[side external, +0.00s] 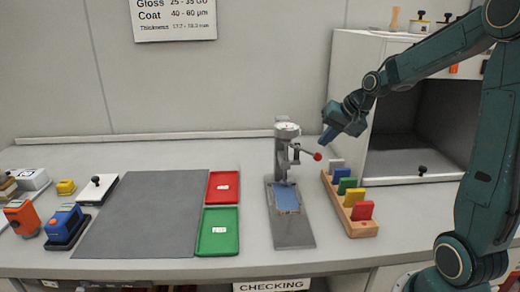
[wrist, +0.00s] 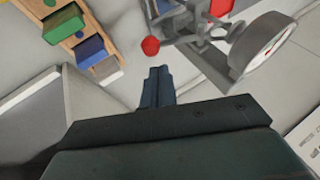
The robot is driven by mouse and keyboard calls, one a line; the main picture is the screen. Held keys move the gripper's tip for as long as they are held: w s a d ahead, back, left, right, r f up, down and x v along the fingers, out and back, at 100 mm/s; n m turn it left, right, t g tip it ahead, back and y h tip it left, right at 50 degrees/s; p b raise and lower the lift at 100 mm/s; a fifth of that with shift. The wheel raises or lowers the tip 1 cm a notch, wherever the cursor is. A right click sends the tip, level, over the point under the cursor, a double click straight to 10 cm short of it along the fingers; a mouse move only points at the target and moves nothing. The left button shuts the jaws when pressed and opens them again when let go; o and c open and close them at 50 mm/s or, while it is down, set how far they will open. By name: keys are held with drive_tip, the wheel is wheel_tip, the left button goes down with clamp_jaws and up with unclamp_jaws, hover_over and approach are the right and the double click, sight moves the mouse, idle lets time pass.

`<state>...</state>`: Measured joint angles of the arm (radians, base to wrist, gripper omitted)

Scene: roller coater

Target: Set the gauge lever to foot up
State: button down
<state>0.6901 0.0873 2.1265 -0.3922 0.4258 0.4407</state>
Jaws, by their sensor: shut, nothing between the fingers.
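The thickness gauge (side external: 285,150) stands upright on a grey base plate, with a round dial (side external: 287,130) on top. Its lever (side external: 303,151) sticks out to the right, nearly level and dipping slightly, and ends in a red knob (side external: 317,156). A blue panel (side external: 286,198) lies on the base under the gauge. My gripper (side external: 325,138) is shut and empty, a little above and right of the knob. In the wrist view the shut fingertips (wrist: 158,72) point toward the red knob (wrist: 150,46), with a small gap in the picture. The gauge foot is too small to judge.
A wooden rack (side external: 350,215) with several coloured blocks stands right of the gauge, below my gripper. A grey cabinet (side external: 348,80) stands behind. Red (side external: 222,177) and green (side external: 218,250) trays and a grey mat (side external: 145,215) lie to the left.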

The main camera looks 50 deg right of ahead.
drive_tip(key=w+d+r+v, duration=0.1)
drive_tip(key=d+v, duration=0.1)
drive_tip(key=v, duration=1)
drive_tip(key=shift+r, duration=0.3)
drive_tip(key=shift+a, duration=0.15)
drive_tip(key=s+a+f+n, duration=0.2)
drive_tip(key=s+a+n, duration=0.2)
drive_tip(key=a, duration=0.5)
drive_tip(key=s+a+f+n, duration=0.1)
drive_tip(key=s+a+n, duration=0.25)
drive_tip(key=a, duration=0.55)
drive_tip(key=s+a+f+n+g, duration=0.1)
drive_tip(key=s+a+f+n, duration=0.1)
drive_tip(key=s, duration=0.4)
drive_tip(key=shift+s+a+f, duration=0.35)
drive_tip(key=shift+s+f, duration=0.05)
drive_tip(key=shift+f, duration=0.45)
